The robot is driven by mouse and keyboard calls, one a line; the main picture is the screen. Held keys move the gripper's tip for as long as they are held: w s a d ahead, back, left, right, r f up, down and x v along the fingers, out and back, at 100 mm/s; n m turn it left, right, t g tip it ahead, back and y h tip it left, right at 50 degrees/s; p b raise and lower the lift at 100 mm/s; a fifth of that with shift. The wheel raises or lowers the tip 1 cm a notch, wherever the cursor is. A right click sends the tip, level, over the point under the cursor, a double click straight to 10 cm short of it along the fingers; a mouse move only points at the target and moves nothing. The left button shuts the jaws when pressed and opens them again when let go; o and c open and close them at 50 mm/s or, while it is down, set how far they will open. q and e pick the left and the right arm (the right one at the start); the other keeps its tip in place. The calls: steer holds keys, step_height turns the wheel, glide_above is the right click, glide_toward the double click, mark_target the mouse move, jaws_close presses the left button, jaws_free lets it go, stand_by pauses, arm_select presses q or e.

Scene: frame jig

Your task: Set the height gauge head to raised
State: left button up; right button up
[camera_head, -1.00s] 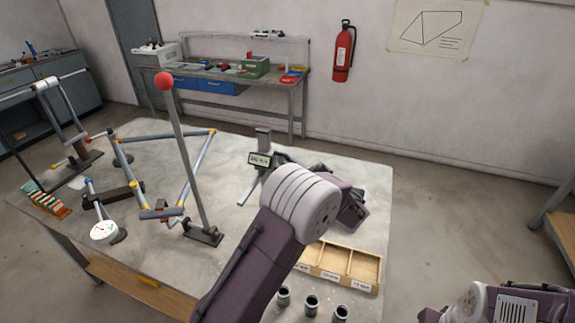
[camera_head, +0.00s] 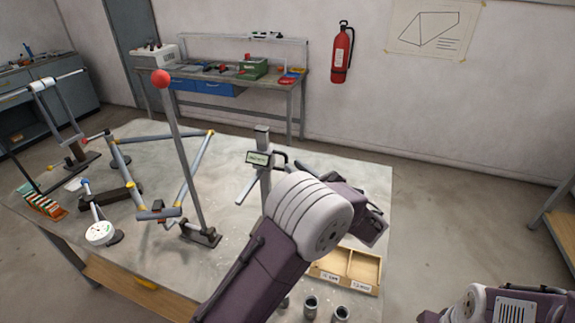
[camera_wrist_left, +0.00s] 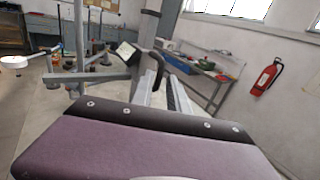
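The height gauge (camera_head: 265,185) stands upright on the grey table, with a small display (camera_head: 258,158) on its head near the top of the column. A dark looped handle (camera_head: 281,157) sticks out from the head to the right. In the left wrist view the handle (camera_wrist_left: 157,72) is close to the fingertips, with the display (camera_wrist_left: 126,50) left of it. My left gripper (camera_wrist_left: 164,88) is open, its two grey fingers apart near the handle's lower end; contact is unclear. In the head view my left wrist partly hides the gripper and the gauge's base. My right gripper is out of view.
A tall lever with a red ball (camera_head: 161,79) and a pipe frame (camera_head: 198,165) stand left of the gauge. A wooden tray (camera_head: 362,268) and several dark cups (camera_head: 311,305) lie at the front right. A dial gauge (camera_head: 100,232) is at the left.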

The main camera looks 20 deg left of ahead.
arm_select(q)
steer(key=v, duration=0.4)
steer(key=s+a+f+n+g+h, duration=0.3)
steer(key=s+a+f+n+g, duration=0.1)
steer(key=s+f, duration=0.3)
steer(key=s+a+f+n+g+h, duration=0.3)
steer(key=s+f+n+g, duration=0.2)
steer(key=s+f, duration=0.15)
steer(key=s+d+f+n+t+h, duration=0.1)
steer(key=s+d+f+n+h, duration=0.5)
steer(key=n, duration=0.9)
steer(key=s+d+h, duration=0.2)
steer(key=h, duration=0.1)
steer(key=shift+h, duration=0.3)
